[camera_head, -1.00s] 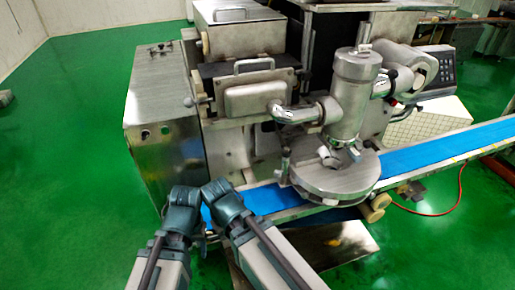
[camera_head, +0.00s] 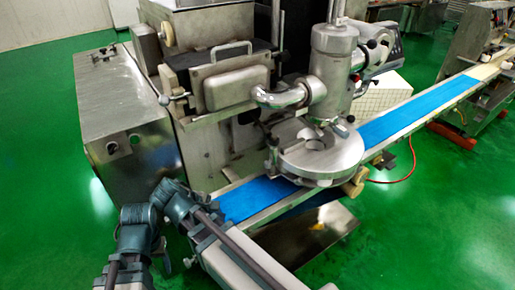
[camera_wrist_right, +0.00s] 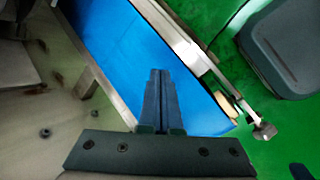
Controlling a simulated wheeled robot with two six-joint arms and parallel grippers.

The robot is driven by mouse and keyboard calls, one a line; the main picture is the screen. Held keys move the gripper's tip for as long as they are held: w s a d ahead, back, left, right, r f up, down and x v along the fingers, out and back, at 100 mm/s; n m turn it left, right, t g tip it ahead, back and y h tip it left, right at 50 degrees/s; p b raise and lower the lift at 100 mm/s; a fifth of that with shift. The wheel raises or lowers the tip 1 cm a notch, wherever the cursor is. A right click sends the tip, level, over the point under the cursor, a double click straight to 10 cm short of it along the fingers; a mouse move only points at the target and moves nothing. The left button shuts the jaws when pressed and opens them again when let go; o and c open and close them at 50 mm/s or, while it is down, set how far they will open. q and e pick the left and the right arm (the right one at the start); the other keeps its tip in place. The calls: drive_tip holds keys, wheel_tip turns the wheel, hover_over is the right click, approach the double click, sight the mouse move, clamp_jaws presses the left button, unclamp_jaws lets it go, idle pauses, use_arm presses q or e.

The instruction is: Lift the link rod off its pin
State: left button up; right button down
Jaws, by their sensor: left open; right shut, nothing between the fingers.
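I cannot pick out the link rod or its pin with certainty. The encrusting machine's round head plate (camera_head: 320,155) sits over the blue belt, under an upright steel cylinder (camera_head: 333,65). My left gripper (camera_head: 140,215) is at the lower left, in front of the machine's side cabinet and away from the head plate; its fingers are hard to make out. My right gripper (camera_head: 178,197) is just right of it, by the belt's near end. In the right wrist view its fingers (camera_wrist_right: 160,75) are shut and empty, seen against the blue belt (camera_wrist_right: 130,50).
The conveyor (camera_head: 405,112) runs from the near end up to the right, with metal side rails. A steel cabinet (camera_head: 125,110) stands at the left. A steel tray (camera_head: 305,235) lies below the belt. Green floor is open at the left and lower right.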

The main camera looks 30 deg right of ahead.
drive_tip(key=w+d+n+h+b, duration=0.1)
drive_tip(key=d+b, duration=0.1)
drive_tip(key=w+d+n+h+b, duration=0.1)
drive_tip(key=w+d+h+b, duration=0.1)
drive_tip(key=w+d+n+h+b, duration=0.1)
drive_tip(key=d+n+h+b, duration=0.1)
drive_tip(key=d, duration=0.1)
drive_tip(key=shift+w+t, duration=0.3)
drive_tip(key=shift+w, duration=0.1)
drive_tip(key=w+d+r+n+h+b, duration=0.1)
drive_tip(key=b, duration=0.1)
drive_tip(key=w+d+r+n+h+b, duration=0.1)
drive_tip(key=h+b, duration=0.1)
drive_tip(key=shift+d+n, duration=0.35)
drive_tip(key=shift+n, duration=0.05)
drive_tip(key=r+n+h+b, duration=0.1)
drive_tip(key=h, duration=0.1)
drive_tip(key=w+r+n+h+b, duration=0.1)
drive_tip(key=r+h+b, duration=0.1)
drive_tip(key=w+d+r+n+h+b, duration=0.1)
drive_tip(key=r, duration=0.1)
drive_tip(key=shift+r+n+h+b, duration=0.25)
drive_tip(key=shift+n+h+b, duration=0.05)
drive_tip(key=shift+h+b, duration=0.1)
